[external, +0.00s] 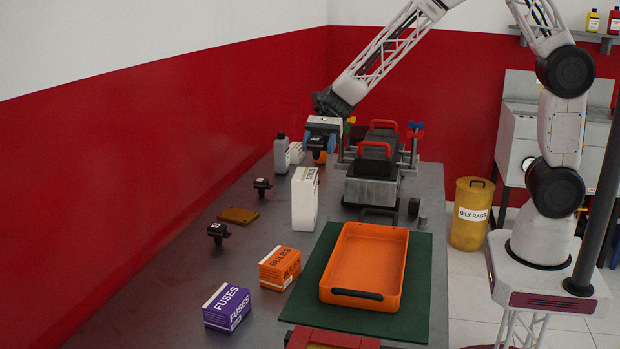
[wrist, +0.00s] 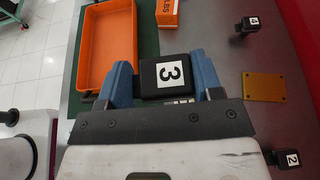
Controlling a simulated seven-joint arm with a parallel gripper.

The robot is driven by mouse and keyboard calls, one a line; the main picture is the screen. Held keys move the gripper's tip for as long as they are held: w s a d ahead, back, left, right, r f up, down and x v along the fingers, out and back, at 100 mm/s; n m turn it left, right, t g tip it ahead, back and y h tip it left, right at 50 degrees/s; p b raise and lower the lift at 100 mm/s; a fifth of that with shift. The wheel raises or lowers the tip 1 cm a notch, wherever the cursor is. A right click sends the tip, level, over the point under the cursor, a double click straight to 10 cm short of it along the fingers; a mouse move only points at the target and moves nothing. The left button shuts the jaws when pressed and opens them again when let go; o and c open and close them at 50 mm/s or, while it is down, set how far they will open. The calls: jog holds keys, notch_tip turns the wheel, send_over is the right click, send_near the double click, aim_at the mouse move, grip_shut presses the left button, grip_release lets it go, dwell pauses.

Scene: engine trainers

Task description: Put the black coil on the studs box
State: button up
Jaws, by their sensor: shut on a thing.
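My gripper (external: 320,143) has blue fingers and is shut on a black coil (wrist: 163,78) marked 3. The coil sits between both fingers in the wrist view. In the external view it is hard to make out. The studs box (external: 305,200) is a tall white box standing upright on the bench. My gripper is above it in the external picture, seemingly a little behind; I cannot tell whether it is directly over it. In the wrist view the studs box is not clearly seen. Two other black coils, marked 4 (wrist: 248,24) and 2 (wrist: 287,158), stand on the bench.
An orange tray (external: 394,300) lies on a green mat (external: 420,325). The bulbs box (external: 280,268), fuses box (external: 228,308) and an orange-brown plate (external: 238,216) are on the left. A grey bottle (external: 281,152) and an engine unit with red handles (external: 372,185) stand near the gripper.

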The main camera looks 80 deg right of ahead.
jog(key=shift+w+a+f, duration=0.1)
jog(key=shift+w+a, duration=0.1)
jog(key=shift+w, duration=0.7)
jog(key=shift+w+a+f, duration=0.1)
jog(key=shift+w+a, duration=0.1)
jog(key=shift+w, duration=0.65)
jog(key=shift+f, duration=1.7)
jog(key=shift+f, duration=0.15)
jog(key=o, duration=1)
jog(key=shift+r, duration=0.2)
jog(key=v, duration=1.2)
